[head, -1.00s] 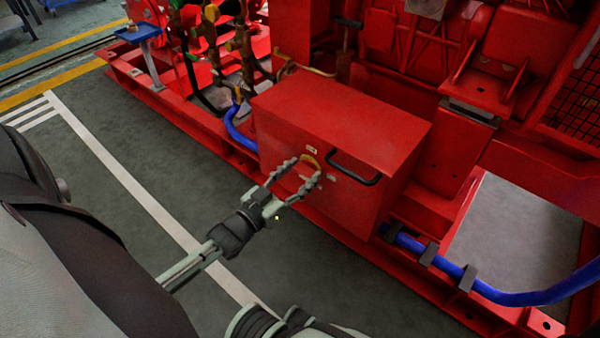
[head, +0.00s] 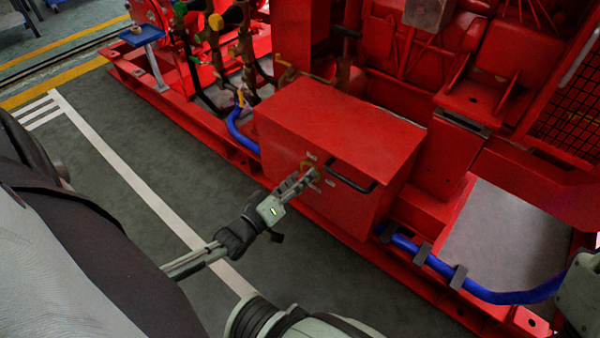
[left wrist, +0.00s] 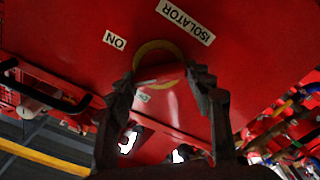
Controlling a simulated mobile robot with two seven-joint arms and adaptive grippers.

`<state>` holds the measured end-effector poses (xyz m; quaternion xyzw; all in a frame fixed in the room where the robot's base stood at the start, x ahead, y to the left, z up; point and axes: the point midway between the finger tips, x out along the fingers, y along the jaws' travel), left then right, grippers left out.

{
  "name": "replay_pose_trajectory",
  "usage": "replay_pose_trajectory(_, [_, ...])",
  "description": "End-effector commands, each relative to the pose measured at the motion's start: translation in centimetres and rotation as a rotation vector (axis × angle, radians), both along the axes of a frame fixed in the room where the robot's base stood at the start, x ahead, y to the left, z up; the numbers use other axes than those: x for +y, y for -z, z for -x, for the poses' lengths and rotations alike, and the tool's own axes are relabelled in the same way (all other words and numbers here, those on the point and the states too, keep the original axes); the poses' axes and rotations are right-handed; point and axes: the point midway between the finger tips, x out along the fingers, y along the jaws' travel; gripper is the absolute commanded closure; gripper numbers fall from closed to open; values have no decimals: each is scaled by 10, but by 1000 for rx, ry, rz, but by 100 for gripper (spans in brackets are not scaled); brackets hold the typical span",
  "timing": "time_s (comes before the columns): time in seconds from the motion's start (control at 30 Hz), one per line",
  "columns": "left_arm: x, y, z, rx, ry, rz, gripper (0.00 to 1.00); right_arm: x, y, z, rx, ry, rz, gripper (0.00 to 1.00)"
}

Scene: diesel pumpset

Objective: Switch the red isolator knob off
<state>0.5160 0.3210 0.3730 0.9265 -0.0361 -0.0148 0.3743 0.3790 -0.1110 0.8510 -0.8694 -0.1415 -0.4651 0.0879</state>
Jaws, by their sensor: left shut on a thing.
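The red isolator knob (left wrist: 160,73) sits in a yellow ring on the face of a red box, between my left fingertips in the left wrist view. An ISOLATOR label (left wrist: 186,22) and an ON label (left wrist: 115,40) are beside the ring. A small label, partly hidden and hard to read, is on the knob's other side. In the head view my left gripper (head: 308,178) reaches the box face and largely covers the knob; a bit of the yellow ring (head: 307,163) shows. My left gripper is shut on the knob. My right gripper's fingers are not in view.
The red box (head: 340,120) has a black handle (head: 350,178) just right of the knob. A blue hose (head: 500,296) runs along the red base frame. The grey floor (head: 110,200) in front is clear. Part of my right arm shows at the right edge.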

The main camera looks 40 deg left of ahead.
Motion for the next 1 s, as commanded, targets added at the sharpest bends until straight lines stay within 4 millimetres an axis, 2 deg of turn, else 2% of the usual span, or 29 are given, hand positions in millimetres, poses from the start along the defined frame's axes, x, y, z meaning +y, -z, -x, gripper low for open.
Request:
replay_pose_trajectory(0.3, [1, 1, 0, 23, 1, 299, 77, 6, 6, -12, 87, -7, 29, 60])
replay_pose_trajectory(0.6, [1, 2, 0, 42, 2, 548, 77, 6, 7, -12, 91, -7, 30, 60])
replay_pose_trajectory(1.0, [1, 3, 0, 57, 0, 736, 77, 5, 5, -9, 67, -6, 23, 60])
